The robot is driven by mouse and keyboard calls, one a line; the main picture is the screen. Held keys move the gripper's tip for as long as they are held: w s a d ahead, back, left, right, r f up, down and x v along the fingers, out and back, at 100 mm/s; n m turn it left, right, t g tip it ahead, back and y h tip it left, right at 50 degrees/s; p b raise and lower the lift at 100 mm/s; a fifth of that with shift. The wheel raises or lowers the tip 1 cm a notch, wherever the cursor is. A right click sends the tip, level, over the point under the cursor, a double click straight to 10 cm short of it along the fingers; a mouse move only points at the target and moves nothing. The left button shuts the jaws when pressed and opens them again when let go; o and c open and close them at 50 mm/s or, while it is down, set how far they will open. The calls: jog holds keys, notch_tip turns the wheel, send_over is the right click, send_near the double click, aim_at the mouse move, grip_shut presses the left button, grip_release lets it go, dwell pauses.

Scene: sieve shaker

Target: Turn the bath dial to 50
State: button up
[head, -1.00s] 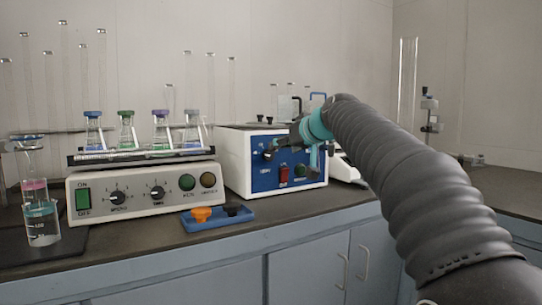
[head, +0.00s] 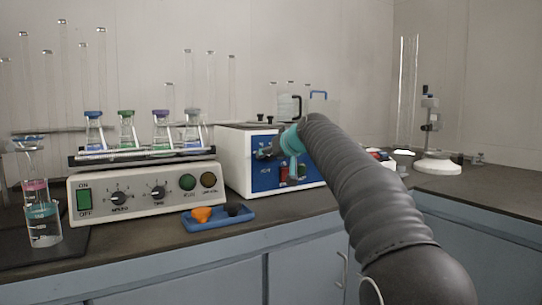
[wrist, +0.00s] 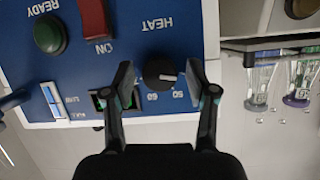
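The bath dial (wrist: 160,73) is a round black knob on the blue front panel (wrist: 130,50) of the white bath box. It shows upside down in the wrist view. Its pale pointer mark aims to the right in that picture, with printed numbers 60 and 50 below the knob. My gripper (wrist: 160,80) is open, one finger on each side of the dial, with a visible gap on both sides. In the head view my gripper (head: 268,152) is at the left part of the blue panel, and my arm hides part of the panel; the dial cannot be made out there.
A red switch (wrist: 94,18) and a green button (wrist: 50,34) sit beside the dial. A shaker (head: 140,190) with several stoppered flasks stands left of the bath box. A blue tray (head: 219,217) with an orange and a dark item lies in front.

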jog(key=c, duration=0.8)
jog(key=shift+c, duration=0.2)
jog(key=shift+m, duration=0.3)
jog(key=m+g+y+p, duration=0.1)
jog(key=m+y, duration=0.1)
jog(key=m, duration=0.1)
jog(key=m+g+y+p, duration=0.1)
jog(key=m+y, duration=0.1)
jog(key=m, duration=0.1)
jog(key=shift+w+d+f, duration=0.1)
jog(key=shift+d, duration=0.1)
jog(key=o, duration=1.1)
jog(key=shift+o, duration=0.2)
